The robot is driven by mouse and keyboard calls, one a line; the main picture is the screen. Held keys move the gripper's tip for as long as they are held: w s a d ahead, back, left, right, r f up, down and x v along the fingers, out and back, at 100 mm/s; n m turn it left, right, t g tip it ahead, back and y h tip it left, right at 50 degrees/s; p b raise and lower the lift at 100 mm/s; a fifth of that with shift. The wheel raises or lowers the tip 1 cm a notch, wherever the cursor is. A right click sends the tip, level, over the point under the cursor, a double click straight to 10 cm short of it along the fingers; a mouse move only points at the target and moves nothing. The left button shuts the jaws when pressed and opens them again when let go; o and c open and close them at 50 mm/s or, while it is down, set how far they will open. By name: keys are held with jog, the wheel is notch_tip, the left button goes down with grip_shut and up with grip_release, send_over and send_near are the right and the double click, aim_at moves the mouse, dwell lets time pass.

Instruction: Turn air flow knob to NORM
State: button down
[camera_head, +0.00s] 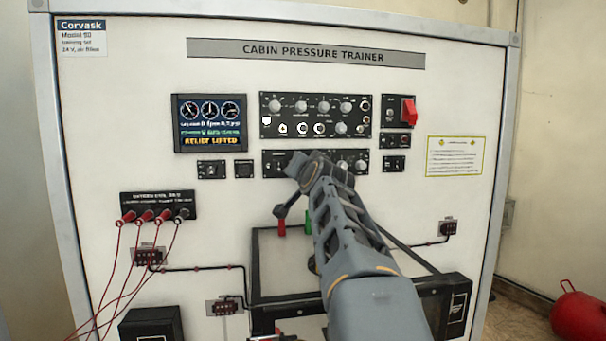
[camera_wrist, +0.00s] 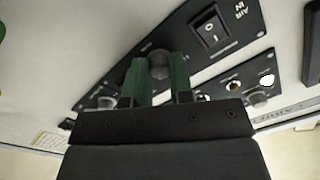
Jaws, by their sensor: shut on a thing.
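The lower black control panel (camera_head: 267,172) is on the white board in the head view, partly hidden behind my arm. In the wrist view my gripper (camera_wrist: 160,80) has its two green fingers on either side of a round grey knob (camera_wrist: 160,62) on this panel, shut on it. The knob's label and pointer marks, including any NORM mark, are too blurred or covered to read. A black rocker switch (camera_wrist: 210,29) beside it carries the words AIR IN. In the head view my fingers and the held knob are hidden behind my wrist.
An upper panel (camera_head: 290,119) with several knobs sits just above. A red switch cover (camera_head: 409,111) is at its right. A display (camera_head: 209,123) reading RELIEF LIFTED is at the left. Red leads (camera_head: 118,245) hang lower left. A black-edged box (camera_head: 265,290) stands out under my arm.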

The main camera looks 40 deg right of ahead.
jog(key=shift+n+g+b, duration=0.3)
jog(key=shift+n+b, duration=2)
jog(key=shift+n, duration=1.7)
jog(key=c, duration=1)
grip_release()
jog(key=b+v, duration=0.4)
jog(key=v, duration=0.9)
jog(key=shift+s+a, duration=0.25)
jog(key=shift+s, duration=0.1)
